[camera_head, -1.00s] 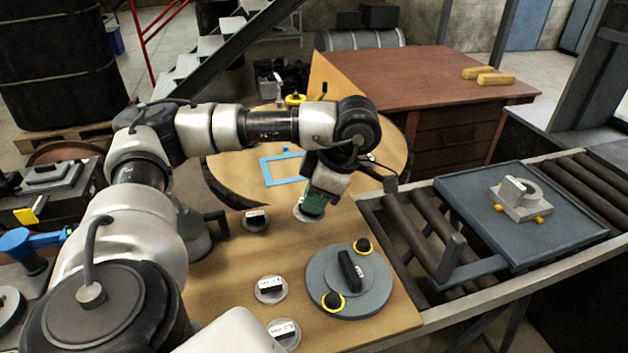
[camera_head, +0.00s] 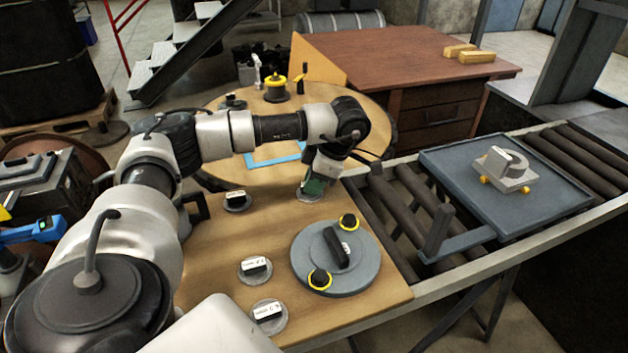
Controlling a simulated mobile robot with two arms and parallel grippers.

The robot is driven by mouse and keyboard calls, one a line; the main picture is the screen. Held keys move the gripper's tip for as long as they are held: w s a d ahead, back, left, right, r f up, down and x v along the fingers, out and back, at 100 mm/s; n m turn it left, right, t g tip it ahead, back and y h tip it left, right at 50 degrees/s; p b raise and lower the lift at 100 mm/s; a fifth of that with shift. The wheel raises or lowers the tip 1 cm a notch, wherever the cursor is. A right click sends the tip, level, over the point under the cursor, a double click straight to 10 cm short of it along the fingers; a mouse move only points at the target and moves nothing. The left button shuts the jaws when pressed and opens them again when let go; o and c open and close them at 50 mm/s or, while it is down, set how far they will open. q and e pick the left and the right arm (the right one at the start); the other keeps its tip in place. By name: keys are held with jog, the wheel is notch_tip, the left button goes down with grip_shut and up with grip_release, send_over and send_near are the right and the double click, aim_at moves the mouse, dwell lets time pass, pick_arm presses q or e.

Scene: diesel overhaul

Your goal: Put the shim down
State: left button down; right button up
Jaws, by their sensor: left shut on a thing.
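My left gripper (camera_head: 312,193) points down over the back right part of the wooden worktop (camera_head: 205,285). It is shut on a shim (camera_head: 305,196), a pale thin disc whose rim shows under the fingers. The fingers hide most of the shim. I cannot tell whether it touches the wood or hangs just above it. Three similar discs with dark, labelled grips lie on the worktop: one at the left (camera_head: 237,208), one nearer (camera_head: 254,276), and one at the front (camera_head: 269,321). My right gripper is not in view.
A large grey disc (camera_head: 309,252) with a black handle and two yellow-ringed knobs lies on the worktop, nearer than my left gripper. A roller conveyor with a blue-grey tray (camera_head: 555,205) and a metal block (camera_head: 505,172) is at right. A round table (camera_head: 350,107) stands behind.

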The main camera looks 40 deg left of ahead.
pick_arm(q)
jog(key=c, duration=1.1)
grip_release()
jog(key=p+v, duration=0.2)
jog(key=v, duration=1)
jog(key=shift+a+r+p, duration=0.1)
jog(key=shift+r+p, duration=0.05)
jog(key=shift+p, duration=0.25)
